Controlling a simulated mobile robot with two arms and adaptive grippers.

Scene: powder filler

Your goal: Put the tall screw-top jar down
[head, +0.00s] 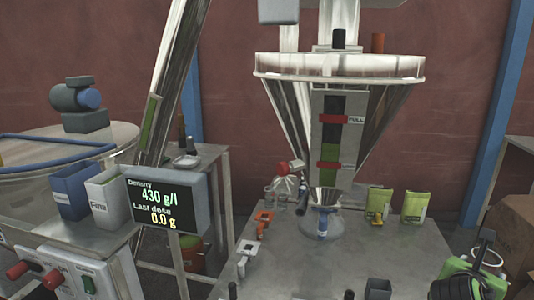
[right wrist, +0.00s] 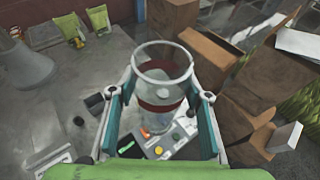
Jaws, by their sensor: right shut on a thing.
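In the right wrist view, a clear tall jar (right wrist: 162,82) with a dark red band stands between the two teal fingers of my right gripper (right wrist: 160,100), which is shut on it. Its round rim faces the camera and looks open; I see no lid on it. I cannot tell from this view whether its base touches anything. In the head view my right gripper (head: 468,278) shows as a green and black shape at the lower right, partly cut off. My left gripper is not in view.
A display (head: 160,203) stands at left. Cardboard boxes (right wrist: 250,85) lie at right in the wrist view.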

